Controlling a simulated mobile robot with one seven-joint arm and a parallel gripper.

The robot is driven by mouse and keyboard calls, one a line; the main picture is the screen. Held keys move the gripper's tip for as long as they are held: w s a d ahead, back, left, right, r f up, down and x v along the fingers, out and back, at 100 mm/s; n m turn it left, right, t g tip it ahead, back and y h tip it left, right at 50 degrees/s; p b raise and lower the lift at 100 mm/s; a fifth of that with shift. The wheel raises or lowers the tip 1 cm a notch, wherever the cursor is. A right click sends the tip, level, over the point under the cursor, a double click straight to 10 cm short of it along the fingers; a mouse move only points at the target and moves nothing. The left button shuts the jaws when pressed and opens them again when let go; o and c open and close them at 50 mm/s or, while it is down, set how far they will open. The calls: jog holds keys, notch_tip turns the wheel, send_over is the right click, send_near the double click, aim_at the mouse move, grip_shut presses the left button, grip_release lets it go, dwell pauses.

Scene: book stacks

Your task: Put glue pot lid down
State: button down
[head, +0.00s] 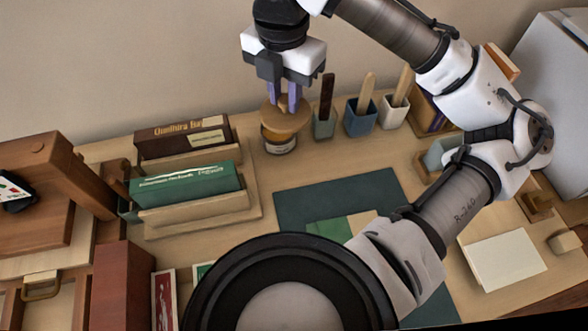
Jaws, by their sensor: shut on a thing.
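My gripper (288,102) points down at the back middle of the bench. Its two purple fingers are shut on the wooden glue pot lid (287,120), a round tan disc that looks slightly tilted. The glue pot (279,143), a small jar with a yellowish label, is directly below the lid. The lid hides most of the pot's mouth. I cannot tell whether the lid touches the pot.
Right of the pot stand several small cups with wooden-handled tools, such as the blue cup (361,119). Left are a green book (186,187) and a brown book (183,138) in wooden holders. A dark green mat (300,195) lies in front.

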notch_tip(320, 180, down, 20)
jog(key=shift+r+b, duration=0.25)
jog(key=shift+b, duration=0.15)
jog(key=shift+f+b, duration=0.4)
jog(key=c, duration=1.2)
grip_release()
jog(key=shift+c, duration=0.2)
jog(key=shift+r, duration=0.1)
notch_tip(320, 180, up, 13)
jog(key=p, duration=0.1)
jog(key=shift+s+f, duration=0.1)
jog(key=shift+f, duration=0.1)
